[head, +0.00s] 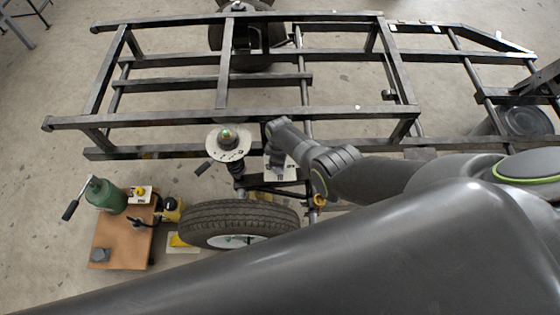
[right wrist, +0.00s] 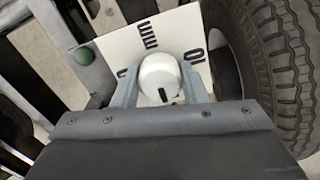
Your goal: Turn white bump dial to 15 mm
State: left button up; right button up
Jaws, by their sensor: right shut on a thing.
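In the right wrist view the white bump dial (right wrist: 160,77) is a rounded white knob with a black pointer mark, on a white scale plate (right wrist: 188,28) with black tick marks and numbers, one of which reads 10. The pointer shows at the knob's lower front. My right gripper (right wrist: 160,90) is shut on the dial, one finger on each side. In the head view the scale plate (head: 284,172) shows beside the frame rail, and my right arm covers the dial. My left gripper is not seen.
A tyre (right wrist: 280,60) stands close right of the dial; it also shows in the head view (head: 240,215). A black steel frame (head: 180,119) runs behind. A spring unit with a round white plate (head: 228,143) is left of the dial. A wooden-topped cart (head: 122,240) stands left.

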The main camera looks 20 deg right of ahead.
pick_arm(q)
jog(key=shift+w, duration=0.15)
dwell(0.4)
pick_arm(e)
jog(key=o, duration=1)
jog(key=shift+r, duration=0.1)
jog(key=shift+r, duration=0.2)
notch_tip(320, 180, up, 8)
jog(key=p, duration=0.6)
jog(key=shift+r, duration=0.2)
pick_arm(q)
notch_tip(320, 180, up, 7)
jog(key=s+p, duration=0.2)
jog(key=p, duration=0.1)
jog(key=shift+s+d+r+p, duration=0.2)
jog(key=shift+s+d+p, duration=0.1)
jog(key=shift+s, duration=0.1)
pick_arm(e)
jog(key=shift+r, duration=4.2)
